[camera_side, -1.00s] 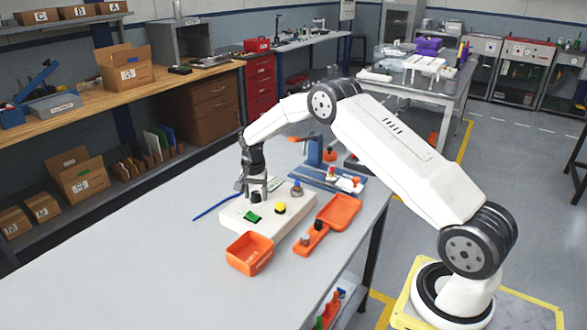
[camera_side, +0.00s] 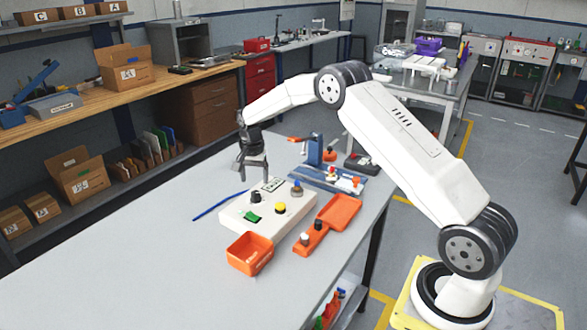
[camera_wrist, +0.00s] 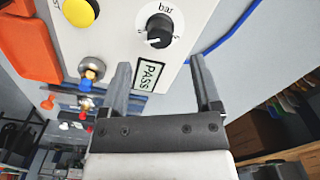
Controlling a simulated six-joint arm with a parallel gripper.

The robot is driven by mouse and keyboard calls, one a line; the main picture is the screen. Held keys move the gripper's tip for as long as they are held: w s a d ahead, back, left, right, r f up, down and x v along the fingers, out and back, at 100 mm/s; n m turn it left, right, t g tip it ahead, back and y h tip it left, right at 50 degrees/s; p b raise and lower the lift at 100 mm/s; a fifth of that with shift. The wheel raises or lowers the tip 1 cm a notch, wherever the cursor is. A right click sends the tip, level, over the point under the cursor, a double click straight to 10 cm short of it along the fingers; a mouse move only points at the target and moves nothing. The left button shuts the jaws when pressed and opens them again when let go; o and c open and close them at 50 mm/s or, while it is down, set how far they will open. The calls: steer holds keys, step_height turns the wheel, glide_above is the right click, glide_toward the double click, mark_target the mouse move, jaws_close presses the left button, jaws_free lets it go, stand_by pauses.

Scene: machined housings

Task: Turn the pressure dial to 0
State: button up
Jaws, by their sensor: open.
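The pressure dial is a black round knob (camera_wrist: 159,29) with a white pointer, under the word "bar" in the wrist view. Its pointer is toward the lower left of that picture; the scale marks are too small to read. In the side view the dial (camera_side: 256,196) stands on the white control box (camera_side: 240,221). My gripper (camera_side: 253,178) is open and empty, above and behind the dial and apart from it. In the wrist view both fingers of my gripper (camera_wrist: 160,63) show with nothing between them, and the dial is beyond their tips.
The table's left is clear.

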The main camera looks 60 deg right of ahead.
steer(key=shift+r, duration=0.95)
steer(key=shift+a, duration=0.1)
steer(key=shift+s+a+r+n, duration=0.25)
steer(key=shift+s+a+n, duration=0.1)
steer(key=shift+a, duration=0.1)
steer(key=s+a+r+n+t, duration=0.1)
steer(key=s+a+n, duration=0.5)
steer(key=s, duration=0.7)
steer(key=s+a+r+n+t, duration=0.1)
steer(key=s+a+n, duration=0.5)
steer(key=s, duration=0.8)
steer(key=a, duration=0.3)
steer(key=shift+s+r+t, duration=0.15)
steer(key=shift+r+t, duration=0.15)
